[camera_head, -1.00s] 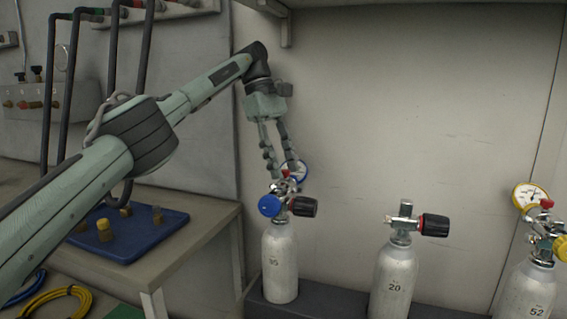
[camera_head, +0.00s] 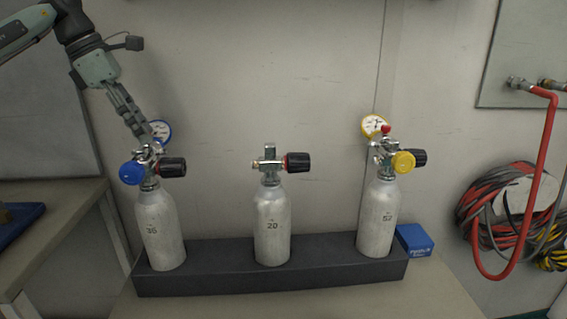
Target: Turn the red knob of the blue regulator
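The blue regulator (camera_head: 133,172) sits on the valve of the left cylinder (camera_head: 160,229), with a blue round cap and a blue-rimmed gauge (camera_head: 160,131) behind. My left gripper (camera_head: 147,142) reaches down from the upper left, its fingertips at the top of this regulator. The fingers overlap in this view, so their gap does not show. The regulator's red knob cannot be made out; the fingers seem to cover it. My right gripper is not in view.
A middle cylinder (camera_head: 272,227) has a bare valve. The right cylinder (camera_head: 377,220) carries a yellow regulator (camera_head: 403,162) with its own red knob (camera_head: 386,129). All stand in a dark rack (camera_head: 270,281). A blue box (camera_head: 414,240) lies right; coiled hoses (camera_head: 480,215) hang farther right.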

